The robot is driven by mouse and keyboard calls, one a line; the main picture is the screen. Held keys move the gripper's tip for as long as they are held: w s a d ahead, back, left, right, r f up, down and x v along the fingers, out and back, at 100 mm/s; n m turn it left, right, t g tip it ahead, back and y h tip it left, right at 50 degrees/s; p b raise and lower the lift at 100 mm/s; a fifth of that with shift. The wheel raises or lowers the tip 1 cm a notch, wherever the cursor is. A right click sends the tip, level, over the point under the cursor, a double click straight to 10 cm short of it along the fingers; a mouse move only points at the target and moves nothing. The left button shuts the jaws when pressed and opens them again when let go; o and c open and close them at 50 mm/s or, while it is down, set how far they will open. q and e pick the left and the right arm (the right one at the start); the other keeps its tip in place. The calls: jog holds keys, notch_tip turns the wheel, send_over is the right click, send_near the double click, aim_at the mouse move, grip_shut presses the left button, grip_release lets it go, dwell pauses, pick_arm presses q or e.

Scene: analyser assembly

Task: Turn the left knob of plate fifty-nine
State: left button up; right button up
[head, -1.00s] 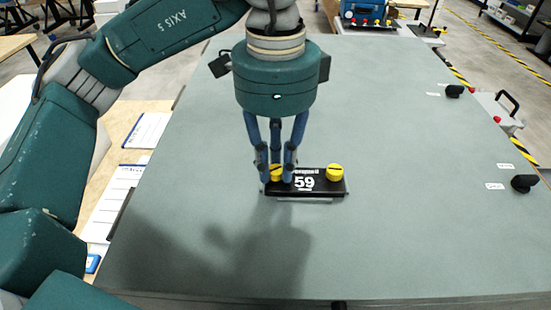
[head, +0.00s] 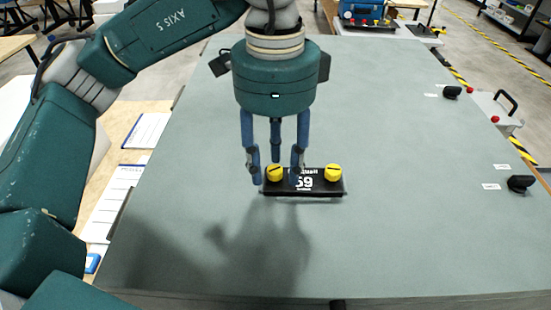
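Plate fifty-nine (head: 318,185) is a black plate with a white number, lying in the middle of the grey-green table. Its left knob (head: 275,173) is yellow with a dark line across its top. Its right knob (head: 333,172) is also yellow with a dark line. My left gripper (head: 275,178) points down over the left end of the plate. Its blue fingers are spread, one to each side of the left knob and apart from it, with the third behind. My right gripper is not in view.
The table (head: 400,120) is clear around the plate. Black handles (head: 521,183) and (head: 452,92) stand with small labels along its right side. Papers (head: 112,200) lie on a wooden surface to the left. A blue device (head: 368,14) stands at the back.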

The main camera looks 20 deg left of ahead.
aim_at(275, 171)
pick_arm(q)
notch_tip(275, 171, up, 8)
jog(key=shift+f, duration=0.2)
dwell(0.3)
